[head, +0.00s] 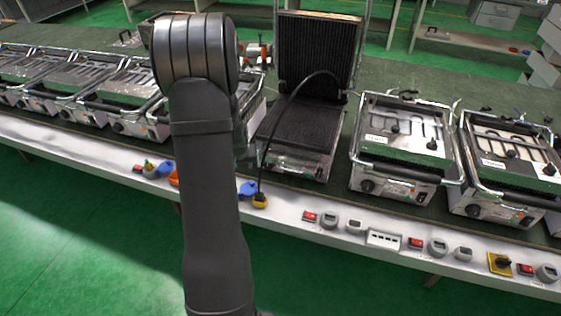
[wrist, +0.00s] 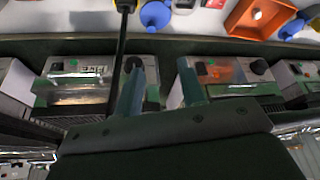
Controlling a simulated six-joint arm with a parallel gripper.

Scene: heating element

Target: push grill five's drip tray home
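An open grill with ribbed black plates (head: 300,128) stands right of my arm in the head view, its lid raised. At its front is a shiny metal part (head: 297,165), which looks like its drip tray. A shiny tray-like part (wrist: 78,92) also shows at the left of the wrist view, beneath a small label too blurred to read surely. I cannot confirm which grill is five or how far the tray sticks out. My gripper (wrist: 163,88) is open, its two fingers apart with nothing clearly between them, near the grill fronts. In the head view my arm hides it.
Closed grills (head: 405,140) stand to the right and several more to the left. A black cord (wrist: 120,42) passes close to the fingers. An orange bin (wrist: 259,17) and a blue plug (wrist: 155,14) lie along the bench's front ledge. The green floor in front is clear.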

